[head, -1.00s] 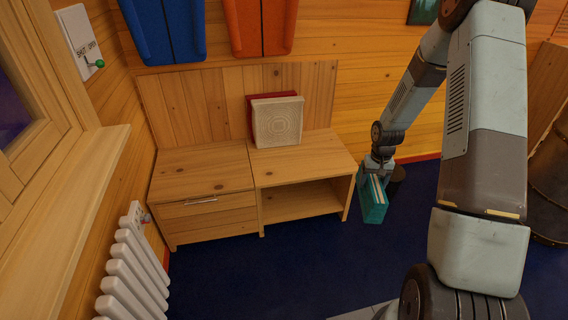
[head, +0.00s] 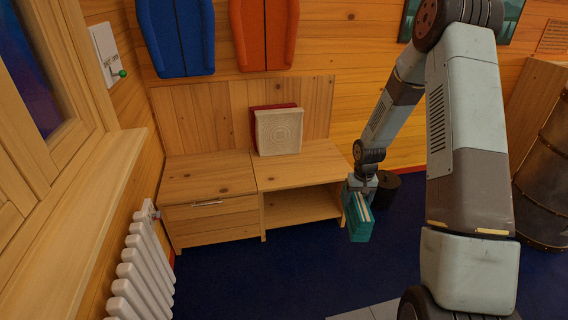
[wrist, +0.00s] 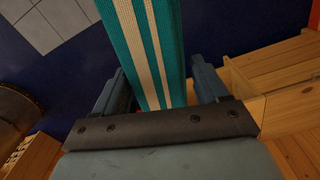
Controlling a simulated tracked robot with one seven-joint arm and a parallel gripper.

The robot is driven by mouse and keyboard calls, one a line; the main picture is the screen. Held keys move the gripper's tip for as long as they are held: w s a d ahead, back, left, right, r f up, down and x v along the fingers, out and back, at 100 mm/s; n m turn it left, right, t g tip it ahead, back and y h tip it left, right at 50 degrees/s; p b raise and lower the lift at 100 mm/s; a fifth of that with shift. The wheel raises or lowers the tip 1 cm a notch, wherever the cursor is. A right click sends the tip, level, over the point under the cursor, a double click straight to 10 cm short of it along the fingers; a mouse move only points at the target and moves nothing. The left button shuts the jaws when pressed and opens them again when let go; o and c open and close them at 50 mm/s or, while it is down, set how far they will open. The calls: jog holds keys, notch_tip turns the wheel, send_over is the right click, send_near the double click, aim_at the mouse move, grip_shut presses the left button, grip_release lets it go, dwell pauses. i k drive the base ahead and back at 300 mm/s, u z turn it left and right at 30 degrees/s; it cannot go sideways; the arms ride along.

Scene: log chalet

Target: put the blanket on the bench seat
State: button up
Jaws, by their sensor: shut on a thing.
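The blanket (head: 358,218) is a folded teal block with cream stripes. My gripper (head: 360,188) is shut on it and holds it in the air, just right of the bench's right end and above the blue floor. In the wrist view the blanket (wrist: 148,45) sits between both fingers of my gripper (wrist: 160,85). The wooden bench (head: 207,188) has a flat seat with a drawer under its left half and an open cubby under its right half. A cream patterned square cushion (head: 279,132) and a red one (head: 262,110) behind it stand on the seat against the backboard.
The front of the right seat half and the left seat half are bare. A white radiator (head: 143,270) and a window ledge are at the left. A dark round object (head: 386,188) stands behind my gripper. A barrel-like container (head: 545,180) is at the far right.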

aim_at(311, 168)
jog(key=z, duration=2.55)
jog(key=i, duration=0.1)
jog(key=u, duration=3.3)
jog(key=i, duration=1.7)
jog(key=u, duration=1.85)
jog(key=i, duration=0.1)
jog(key=z, duration=2.85)
jog(key=i, duration=0.5)
jog(key=u, duration=0.25)
jog(key=k, duration=0.4)
jog(key=z, duration=0.05)
